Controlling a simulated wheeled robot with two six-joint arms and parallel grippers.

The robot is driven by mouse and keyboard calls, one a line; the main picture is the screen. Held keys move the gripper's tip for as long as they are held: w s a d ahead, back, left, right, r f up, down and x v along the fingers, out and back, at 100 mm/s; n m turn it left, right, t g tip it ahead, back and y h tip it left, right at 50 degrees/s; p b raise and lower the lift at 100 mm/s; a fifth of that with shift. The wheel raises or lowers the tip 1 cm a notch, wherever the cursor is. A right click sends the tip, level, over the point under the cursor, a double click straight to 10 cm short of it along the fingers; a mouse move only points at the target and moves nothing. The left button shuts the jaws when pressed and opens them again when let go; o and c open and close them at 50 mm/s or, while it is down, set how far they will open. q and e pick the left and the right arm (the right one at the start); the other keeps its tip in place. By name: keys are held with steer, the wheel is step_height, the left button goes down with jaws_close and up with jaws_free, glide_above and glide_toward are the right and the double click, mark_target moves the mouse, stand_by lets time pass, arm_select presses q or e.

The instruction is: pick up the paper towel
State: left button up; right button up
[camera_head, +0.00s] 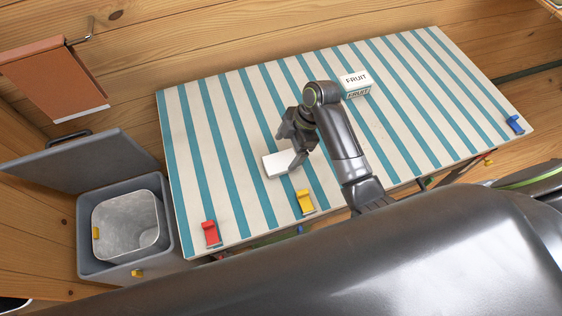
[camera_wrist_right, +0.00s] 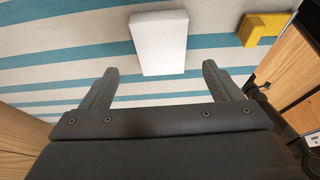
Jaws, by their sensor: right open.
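A white rectangular block, which looks like the paper towel (camera_head: 275,165), lies flat on the striped table near its front left. In the right wrist view the paper towel (camera_wrist_right: 160,42) is a plain white block just ahead of the fingers. My right gripper (camera_head: 288,150) is open and empty. In the wrist view its two fingertips (camera_wrist_right: 160,70) are spread wider than the block, one toward each side of its near end. The gripper partly hides the block's right end in the head view. My left gripper is not in view.
A blue-and-white striped cloth covers the table (camera_head: 225,115). A fruit box (camera_head: 355,85) stands behind my right arm. Yellow (camera_head: 305,201), red (camera_head: 211,233) and blue (camera_head: 515,123) clips sit along the edge. An open grey bin (camera_head: 165,215) stands left; a brown towel (camera_head: 55,78) hangs above.

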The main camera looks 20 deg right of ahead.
mark_target(282, 161)
steer(key=shift+d+x, duration=0.15)
steer(key=shift+x, duration=1.1)
steer(key=shift+d+x, duration=0.1)
steer(key=shift+x, duration=1.15)
steer(key=shift+s+f, duration=0.1)
steer(key=shift+f, duration=0.1)
steer(key=shift+c, duration=0.5)
steer(key=c, duration=1.1)
steer(key=shift+o, duration=0.2)
step_height(282, 161, up, 10)
steer(key=shift+r, duration=0.15)
steer(key=o, duration=0.5)
steer(key=c, duration=0.3)
